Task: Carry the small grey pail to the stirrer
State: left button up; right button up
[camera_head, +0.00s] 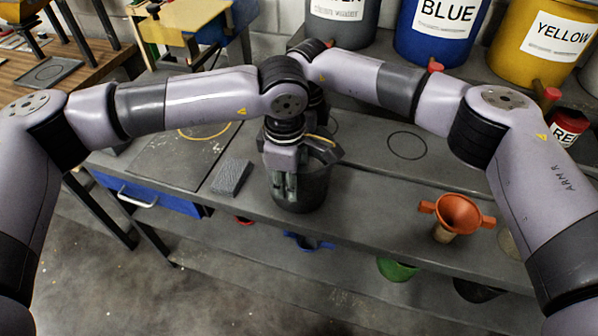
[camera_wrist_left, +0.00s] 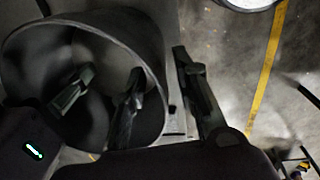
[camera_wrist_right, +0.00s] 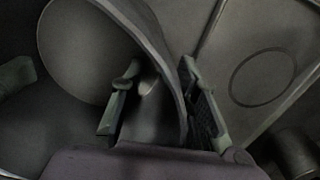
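The small grey pail (camera_head: 300,196) stands upright on the grey bench, partly covered by my grippers. My left gripper (camera_head: 285,184) is at its near left rim. In the left wrist view the pail wall (camera_wrist_left: 158,60) passes between its fingers (camera_wrist_left: 160,85), one inside and one outside, with a gap outside the wall. My right gripper (camera_head: 326,148) is at the far right rim. In the right wrist view its open fingers (camera_wrist_right: 160,95) straddle the pail wall (camera_wrist_right: 152,32); contact is unclear. I cannot identify the stirrer.
A grey sponge-like block (camera_head: 231,177) lies left of the pail, beside a dark plate (camera_head: 165,165) with a yellow ring. An orange funnel (camera_head: 459,214) stands at right. Labelled drums, including a blue one (camera_head: 440,35), line the back. Bench around the black circle (camera_head: 407,145) is clear.

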pick_arm(q)
jog(key=shift+f, duration=0.1)
pick_arm(e)
jog(key=shift+f, duration=0.15)
pick_arm(q)
jog(key=shift+c, duration=0.3)
pick_arm(e)
jog(key=shift+c, duration=0.3)
pick_arm(q)
grip_shut()
pick_arm(e)
grip_shut()
pick_arm(q)
jog(key=shift+w, duration=0.15)
